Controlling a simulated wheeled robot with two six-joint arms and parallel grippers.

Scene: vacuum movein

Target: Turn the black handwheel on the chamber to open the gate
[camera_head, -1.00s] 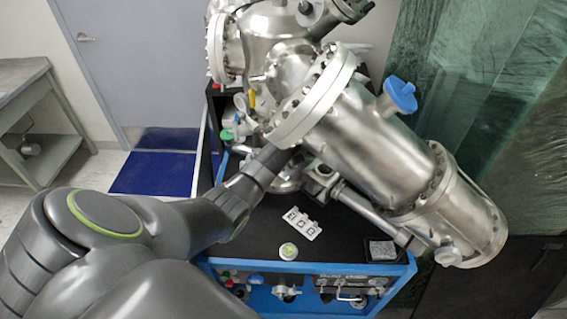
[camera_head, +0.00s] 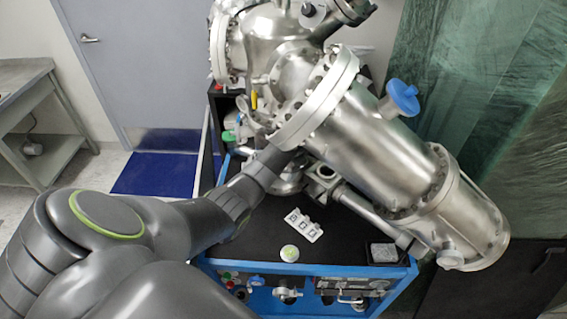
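The steel vacuum chamber (camera_head: 372,145) stands on a black-topped cart and fills the middle and right of the head view. I cannot make out the black handwheel clearly; it may be hidden behind my arm or the chamber flange (camera_head: 318,100). My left arm comes in from the lower left, and its far end reaches in beneath the large flange. My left gripper is hidden there, so its fingers do not show. My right arm and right gripper are not in view.
A blue knob (camera_head: 403,97) sticks out of the chamber's upper side. The black cart top (camera_head: 345,238) carries a small white three-square piece (camera_head: 303,225), a round green-white piece (camera_head: 289,253) and a grey block (camera_head: 384,252). A metal bench (camera_head: 35,120) stands at left.

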